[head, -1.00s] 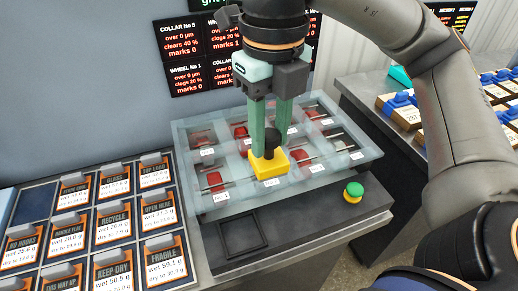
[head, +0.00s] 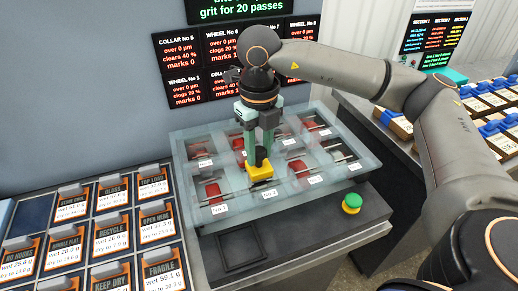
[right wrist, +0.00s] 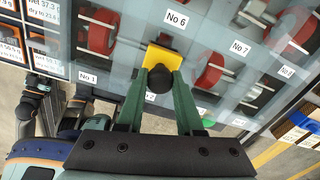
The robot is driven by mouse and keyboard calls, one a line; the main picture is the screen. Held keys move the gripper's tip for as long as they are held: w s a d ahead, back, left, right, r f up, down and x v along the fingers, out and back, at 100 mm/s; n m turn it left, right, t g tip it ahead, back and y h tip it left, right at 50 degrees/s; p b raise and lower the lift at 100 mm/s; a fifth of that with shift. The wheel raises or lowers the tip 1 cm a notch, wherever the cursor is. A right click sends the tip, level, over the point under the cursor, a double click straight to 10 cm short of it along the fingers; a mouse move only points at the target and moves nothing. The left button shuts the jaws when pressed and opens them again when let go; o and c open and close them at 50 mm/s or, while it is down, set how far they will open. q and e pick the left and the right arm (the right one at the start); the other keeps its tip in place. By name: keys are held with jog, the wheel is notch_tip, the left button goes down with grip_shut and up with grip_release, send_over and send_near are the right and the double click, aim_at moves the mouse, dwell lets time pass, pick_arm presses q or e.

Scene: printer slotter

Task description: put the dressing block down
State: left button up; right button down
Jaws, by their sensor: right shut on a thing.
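The dressing block is a yellow block (head: 261,173) with a black knob on top. My right gripper (head: 258,150) is shut on the knob from above, and the block appears upright. In the head view the block shows over the clear-topped case (head: 190,222), just behind the No 2 label. In the right wrist view the block (right wrist: 163,57) shows beyond the fingers (right wrist: 160,82), near the No 6 label. I cannot tell whether the block touches the clear cover. A dark square recess (head: 241,247) on the bench front is empty. My left gripper is not in view.
The case holds several red wheels on rods under its cover. A green button on a yellow base (head: 352,203) stands at the bench's right front. Labelled cards (head: 110,230) fill a rack at left. Blue-topped blocks (head: 490,130) stand on another bench at right.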

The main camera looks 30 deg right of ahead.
aim_at(259, 150)
jog(key=shift+f+b, duration=0.3)
jog(key=shift+f, duration=0.05)
jog(key=c, duration=0.6)
grip_release()
jog(key=shift+r, duration=0.1)
jog(key=shift+o, duration=0.2)
jog(key=shift+r+p, duration=0.25)
jog(key=shift+p, duration=0.05)
notch_tip(259, 150, up, 12)
jog(key=p, duration=0.1)
